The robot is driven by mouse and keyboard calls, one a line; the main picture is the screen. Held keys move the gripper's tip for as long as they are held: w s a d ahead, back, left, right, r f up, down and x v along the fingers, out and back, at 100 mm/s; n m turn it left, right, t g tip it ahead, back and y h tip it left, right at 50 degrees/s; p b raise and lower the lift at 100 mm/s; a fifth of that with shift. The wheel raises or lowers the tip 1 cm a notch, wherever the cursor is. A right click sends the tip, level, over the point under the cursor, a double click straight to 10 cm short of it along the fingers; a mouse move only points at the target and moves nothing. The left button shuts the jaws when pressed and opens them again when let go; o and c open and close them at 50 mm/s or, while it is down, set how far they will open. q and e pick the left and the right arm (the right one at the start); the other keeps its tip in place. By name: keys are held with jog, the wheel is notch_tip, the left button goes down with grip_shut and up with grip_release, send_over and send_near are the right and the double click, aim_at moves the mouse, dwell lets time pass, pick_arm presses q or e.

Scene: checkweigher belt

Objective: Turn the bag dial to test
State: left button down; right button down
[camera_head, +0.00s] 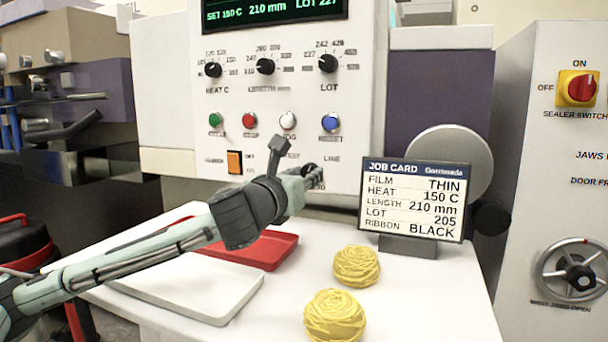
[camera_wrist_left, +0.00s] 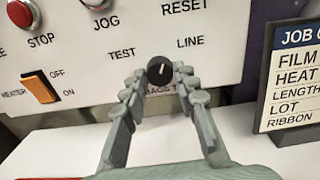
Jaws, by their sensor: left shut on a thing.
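The bag dial (camera_wrist_left: 160,71) is a small black round knob low on the white panel, with TEST printed to its upper left and LINE to its upper right. Its white mark points nearly straight up, leaning slightly right, between the two words. My left gripper (camera_wrist_left: 160,88) has a finger on each side of the dial and is shut on it. In the head view the left gripper (camera_head: 306,174) reaches the panel's lower edge and mostly hides the dial. The label below the dial is partly covered by the fingers. My right gripper is not in view.
A job card (camera_head: 416,200) stands close right of the gripper. A red tray (camera_head: 262,252), a white tray (camera_head: 215,308) and two yellow pasta-like nests (camera_head: 356,266) lie on the white table.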

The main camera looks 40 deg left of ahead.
pick_arm(q)
jog(key=n, duration=0.2)
jog(key=shift+r+n+p, duration=0.1)
jog(key=shift+n+p, duration=0.2)
jog(key=shift+p, duration=0.05)
jog(key=shift+n+p, duration=0.6)
jog(key=shift+n, duration=3.5)
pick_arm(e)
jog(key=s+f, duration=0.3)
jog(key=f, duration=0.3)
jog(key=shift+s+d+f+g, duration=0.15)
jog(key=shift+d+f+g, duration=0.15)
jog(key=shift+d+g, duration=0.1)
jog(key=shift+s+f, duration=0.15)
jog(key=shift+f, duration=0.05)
pick_arm(q)
jog(key=c, duration=1.2)
grip_release()
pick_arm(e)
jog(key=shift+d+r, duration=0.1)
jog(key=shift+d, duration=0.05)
